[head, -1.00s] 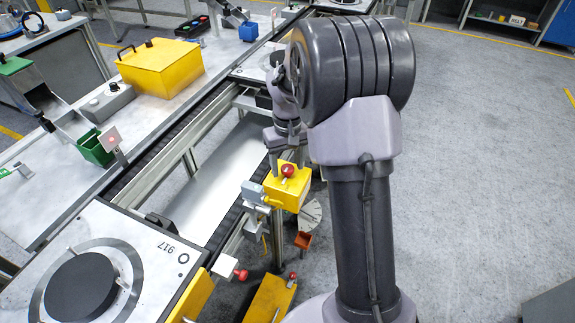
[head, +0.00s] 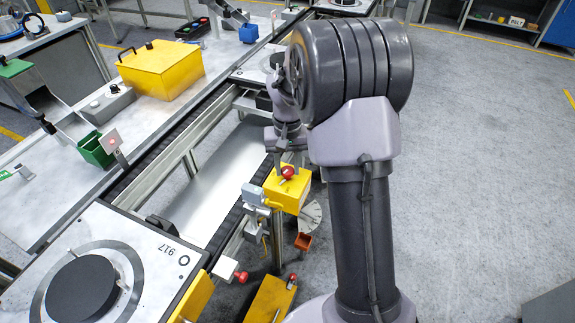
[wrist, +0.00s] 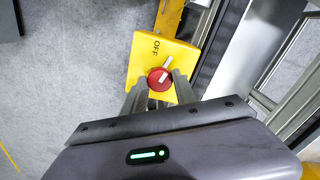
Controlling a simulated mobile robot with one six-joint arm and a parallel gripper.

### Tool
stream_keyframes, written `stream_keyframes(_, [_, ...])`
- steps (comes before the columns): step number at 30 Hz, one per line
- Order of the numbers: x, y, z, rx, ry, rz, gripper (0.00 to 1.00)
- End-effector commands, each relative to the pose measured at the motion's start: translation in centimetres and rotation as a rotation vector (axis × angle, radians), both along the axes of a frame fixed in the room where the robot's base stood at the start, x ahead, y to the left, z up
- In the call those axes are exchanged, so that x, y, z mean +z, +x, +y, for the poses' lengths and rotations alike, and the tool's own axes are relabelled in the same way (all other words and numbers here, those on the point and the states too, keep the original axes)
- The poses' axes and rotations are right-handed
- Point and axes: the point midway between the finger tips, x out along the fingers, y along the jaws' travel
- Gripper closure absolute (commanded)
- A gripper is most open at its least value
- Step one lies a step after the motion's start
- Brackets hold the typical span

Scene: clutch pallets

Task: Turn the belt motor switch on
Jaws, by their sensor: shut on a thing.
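The belt motor switch is a yellow box (head: 285,195) with a red knob (head: 287,172) on its face, beside the conveyor in the head view. In the wrist view the yellow box (wrist: 143,65) carries the printed word OFF, and the red knob (wrist: 153,87) has a white mark on it. A pale bar lies on the box face just beyond the knob. My gripper (wrist: 160,82) has one finger on each side of the red knob and is shut on it. In the head view my gripper (head: 289,167) comes down on the knob from above.
The conveyor with a pallet marked 917 (head: 140,238) runs along the left of the switch. Open grey floor (head: 480,180) lies to the right.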

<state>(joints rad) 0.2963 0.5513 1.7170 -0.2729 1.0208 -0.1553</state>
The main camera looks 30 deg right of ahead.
Motion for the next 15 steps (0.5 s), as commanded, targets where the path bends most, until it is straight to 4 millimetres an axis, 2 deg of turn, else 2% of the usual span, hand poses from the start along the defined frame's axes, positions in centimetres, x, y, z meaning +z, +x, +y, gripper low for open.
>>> stream_keyframes(15, [0.00,0.01,0.01,-0.490,0.000,0.000,1.00])
